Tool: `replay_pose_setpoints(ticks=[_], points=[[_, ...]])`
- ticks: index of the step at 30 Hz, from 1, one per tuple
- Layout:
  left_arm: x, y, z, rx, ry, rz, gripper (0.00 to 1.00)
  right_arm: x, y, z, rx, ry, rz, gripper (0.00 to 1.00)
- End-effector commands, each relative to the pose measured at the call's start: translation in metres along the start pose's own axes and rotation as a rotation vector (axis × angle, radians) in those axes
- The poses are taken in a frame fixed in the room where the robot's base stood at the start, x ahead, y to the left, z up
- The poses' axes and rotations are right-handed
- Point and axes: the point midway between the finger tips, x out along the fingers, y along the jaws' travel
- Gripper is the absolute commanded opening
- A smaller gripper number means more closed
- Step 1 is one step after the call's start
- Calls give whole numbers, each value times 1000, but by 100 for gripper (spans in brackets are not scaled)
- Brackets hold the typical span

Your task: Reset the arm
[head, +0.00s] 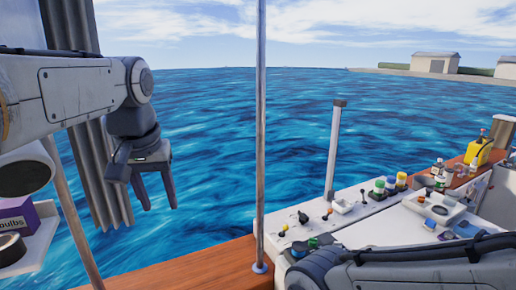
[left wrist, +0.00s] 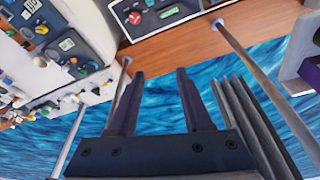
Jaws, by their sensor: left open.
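My left arm comes in from the left in the head view, raised over the water side. Its left gripper (head: 160,207) points downward with its two dark fingers apart and nothing between them. In the left wrist view the same gripper (left wrist: 158,75) shows two separate fingers, with water and the wooden edge beyond them. My right arm crosses the lower right of the head view, and its gripper is out of frame.
A thin pole (head: 260,120) stands on the wooden ledge (head: 190,268), right of the left gripper. Grey corrugated panels (head: 112,190) hang close behind it. A shelf holds a purple box (head: 16,218) at left. A white counter (head: 375,215) with bottles and small parts lies right.

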Motion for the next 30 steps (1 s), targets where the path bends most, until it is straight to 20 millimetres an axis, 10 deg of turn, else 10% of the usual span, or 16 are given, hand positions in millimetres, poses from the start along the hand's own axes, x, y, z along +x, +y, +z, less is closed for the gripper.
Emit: replay_pose_setpoints(ticks=[6,15,30], points=[[97,91,113,355,-107,104,50,32,2,2,2,0,0,50],[176,116,259,707,-213,175,50,56,4,3,4,0,0,50],[188,105,284,769,-233,182,50,57,4,3,4,0,0,50]])
